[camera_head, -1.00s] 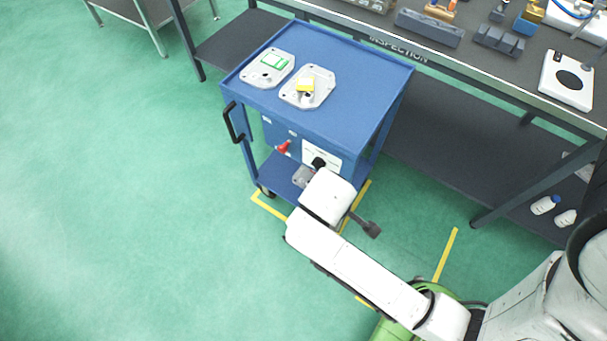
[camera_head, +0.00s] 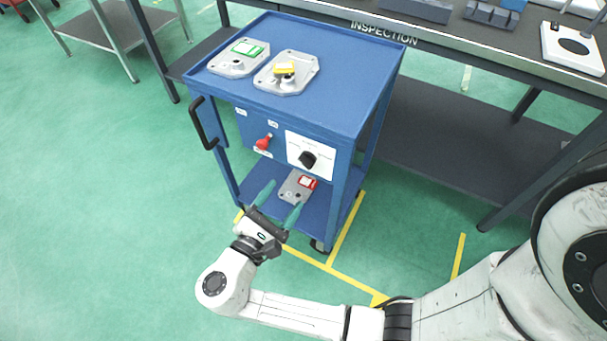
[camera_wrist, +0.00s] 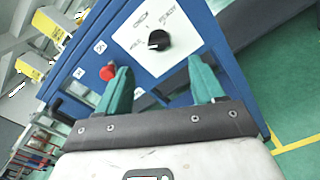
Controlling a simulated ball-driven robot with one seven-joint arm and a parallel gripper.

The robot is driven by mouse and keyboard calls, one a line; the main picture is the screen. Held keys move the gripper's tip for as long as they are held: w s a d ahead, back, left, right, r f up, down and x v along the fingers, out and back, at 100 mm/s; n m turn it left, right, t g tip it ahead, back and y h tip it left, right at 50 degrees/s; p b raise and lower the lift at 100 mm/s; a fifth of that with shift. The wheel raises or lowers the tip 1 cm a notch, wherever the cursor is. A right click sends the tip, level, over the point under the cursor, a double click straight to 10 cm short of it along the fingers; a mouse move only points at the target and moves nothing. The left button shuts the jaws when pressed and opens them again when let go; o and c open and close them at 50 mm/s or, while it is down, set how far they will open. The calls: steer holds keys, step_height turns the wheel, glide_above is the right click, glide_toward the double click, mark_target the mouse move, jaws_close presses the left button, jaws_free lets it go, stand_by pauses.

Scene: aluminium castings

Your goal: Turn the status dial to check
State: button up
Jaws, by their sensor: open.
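The status dial is a black knob (camera_head: 307,159) on a white label plate (camera_head: 326,147) on the front of the blue cart (camera_head: 330,100). In the wrist view the dial (camera_wrist: 158,40) is ahead of my gripper, above the gap between the fingers, with printed words around it too blurred to read fully. My gripper (camera_head: 279,191) is open and empty, with teal fingers, in front of the cart and below the dial, apart from it. In the wrist view my gripper (camera_wrist: 163,84) points toward the panel.
A red switch (camera_head: 264,142) sits left of the dial. Castings with a green tag (camera_head: 240,57) and yellow tag (camera_head: 286,72) lie on the cart top; a red-tagged casting (camera_head: 297,187) lies on the lower shelf. The inspection bench (camera_head: 430,50) stands behind.

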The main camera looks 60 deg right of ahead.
mark_target(306, 166)
steer(key=d, duration=1)
steer(key=shift+w+d+r, duration=0.1)
steer(key=shift+w+d, duration=0.15)
steer(key=shift+d, duration=0.1)
steer(key=shift+c, duration=0.2)
steer(key=c, duration=1)
steer(key=shift+m, duration=0.3)
steer(key=m+b, duration=0.1)
steer(key=m, duration=0.1)
steer(key=m+b, duration=0.2)
steer(key=m, duration=0.1)
steer(key=shift+s+a+f+m, duration=0.1)
steer(key=shift+f+m, duration=0.15)
steer(key=shift+m, duration=0.05)
steer(key=m+b, duration=0.3)
steer(key=m, duration=0.2)
steer(key=shift+f, duration=0.1)
steer(key=shift+s+m+b, duration=0.1)
steer(key=shift+m+b, duration=0.2)
steer(key=shift+m, duration=0.1)
